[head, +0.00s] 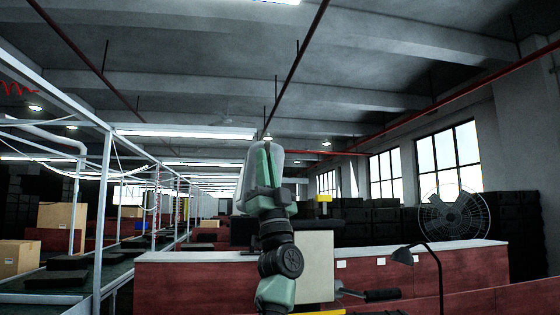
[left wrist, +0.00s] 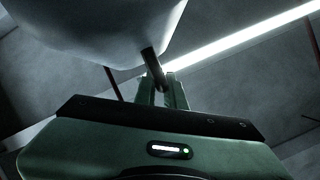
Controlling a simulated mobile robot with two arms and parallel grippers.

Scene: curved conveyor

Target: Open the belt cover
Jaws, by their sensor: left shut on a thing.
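A pale grey rounded thing, which looks like the belt cover (left wrist: 105,25), fills the top of the left wrist view. A short dark bar (left wrist: 152,68) sticks out from its underside. My left gripper (left wrist: 163,85) is shut on this bar, with its two green fingers around the bar's end. In the head view my left gripper (head: 268,152) points up near the middle, and a pale grey edge shows behind it. The cover's hinge and the belt under it are hidden. My right gripper is in neither view.
A red counter with a pale top (head: 190,256) runs behind my arm. A cream panel (head: 319,268) stands just right of my arm. A black desk lamp (head: 403,254) and a round fan (head: 454,212) are at right. Cardboard boxes (head: 62,215) and a framed conveyor line are at left.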

